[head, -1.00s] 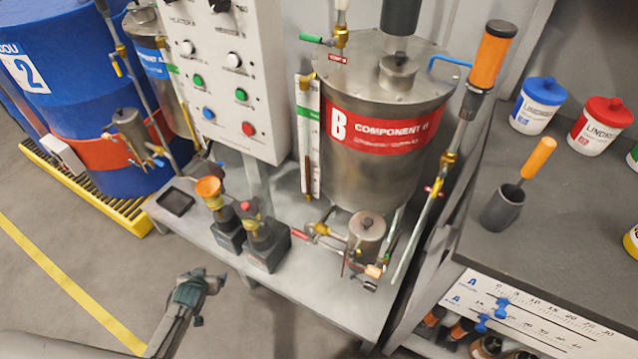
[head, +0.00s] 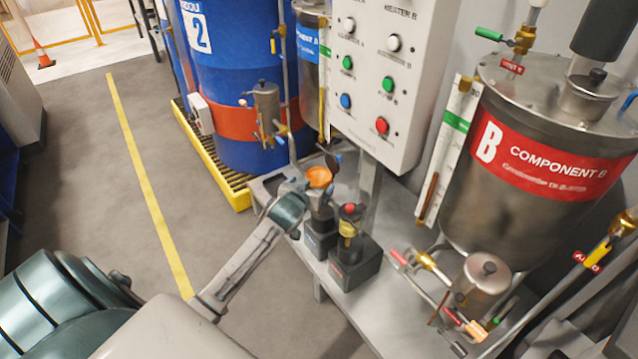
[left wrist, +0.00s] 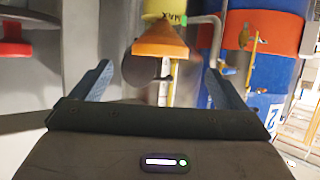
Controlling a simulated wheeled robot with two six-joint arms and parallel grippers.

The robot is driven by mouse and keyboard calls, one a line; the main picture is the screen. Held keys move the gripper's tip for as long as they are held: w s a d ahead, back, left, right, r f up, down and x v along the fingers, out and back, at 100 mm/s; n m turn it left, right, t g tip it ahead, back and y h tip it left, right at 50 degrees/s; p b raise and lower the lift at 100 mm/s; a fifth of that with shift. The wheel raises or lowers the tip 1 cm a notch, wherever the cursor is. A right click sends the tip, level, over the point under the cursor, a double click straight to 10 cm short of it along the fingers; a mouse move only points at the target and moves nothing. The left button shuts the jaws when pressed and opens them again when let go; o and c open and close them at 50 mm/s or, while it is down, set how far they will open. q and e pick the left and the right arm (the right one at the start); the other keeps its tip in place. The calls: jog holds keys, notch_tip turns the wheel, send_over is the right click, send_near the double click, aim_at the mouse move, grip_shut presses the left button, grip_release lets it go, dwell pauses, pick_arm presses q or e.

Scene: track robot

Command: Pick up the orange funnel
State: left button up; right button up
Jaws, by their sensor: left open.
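The orange funnel (head: 319,177) sits on top of a small dark-based stand (head: 320,230) near the left end of the grey bench. My left gripper (head: 303,188) is at the funnel's left side in the head view and partly covers the stand below it. In the left wrist view the funnel (left wrist: 160,42) shows upside down, ahead of and roughly midway between the two spread fingers of my left gripper (left wrist: 158,68). The fingers are open and nothing is held. Whether a finger touches the funnel cannot be told. My right gripper is not in view.
A second stand with a red knob (head: 350,209) is close to the right. The control panel (head: 385,75) hangs behind, and the blue drum (head: 240,80) stands back left. The Component B tank (head: 545,160) is at right. Floor at left is free.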

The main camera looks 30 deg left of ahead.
aim_at(321, 176)
pick_arm(q)
jog(key=b+x, duration=0.1)
jog(key=x, duration=0.5)
jog(key=shift+s+f, duration=0.1)
jog(key=shift+f, duration=0.05)
jog(key=c, duration=1.1)
jog(key=shift+c, duration=0.2)
